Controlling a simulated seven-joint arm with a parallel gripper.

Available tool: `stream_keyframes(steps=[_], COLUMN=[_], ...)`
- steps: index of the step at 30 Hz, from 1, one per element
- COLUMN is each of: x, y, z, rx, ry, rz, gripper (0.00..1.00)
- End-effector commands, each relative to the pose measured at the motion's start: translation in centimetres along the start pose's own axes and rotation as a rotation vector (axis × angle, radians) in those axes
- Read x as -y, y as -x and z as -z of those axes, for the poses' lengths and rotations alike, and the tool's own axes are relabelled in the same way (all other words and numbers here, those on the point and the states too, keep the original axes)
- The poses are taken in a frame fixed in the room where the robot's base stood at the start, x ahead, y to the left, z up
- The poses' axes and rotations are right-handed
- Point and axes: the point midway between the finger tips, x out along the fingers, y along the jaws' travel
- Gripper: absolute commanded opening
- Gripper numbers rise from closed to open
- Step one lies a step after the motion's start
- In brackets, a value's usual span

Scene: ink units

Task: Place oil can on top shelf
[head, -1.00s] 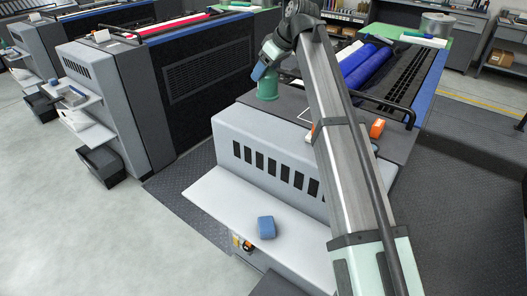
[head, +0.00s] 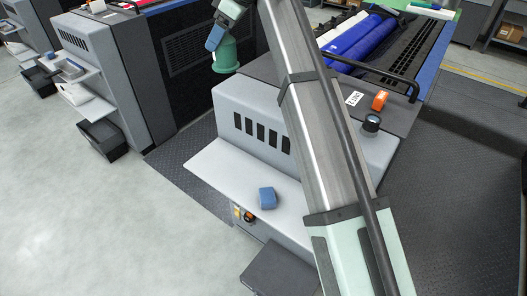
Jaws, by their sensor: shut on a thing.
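The oil can (head: 225,56) is green, with a rounded body and a wider rim at its lower end. My gripper (head: 215,38), with a blue finger showing, is shut on its upper part at the top of the head view. The can appears upright, off the ground, by the back left edge of the near machine unit (head: 232,97). Its exact height is hard to tell. A pale upper shelf (head: 215,165) juts from the front of this unit. A blue block (head: 267,198) sits near its front edge; the rest of the shelf's left part is bare.
Below the shelf are small orange and yellow items (head: 247,215) and a dark step (head: 283,268). My arm hides the shelf's right part.

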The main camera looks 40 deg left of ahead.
Motion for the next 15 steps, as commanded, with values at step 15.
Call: stream_keyframes(steps=[15], x=[3.9], y=[-6.0], z=[-1.4], rx=[-0.004], ry=[0.104], rz=[0.067], gripper=[0.00])
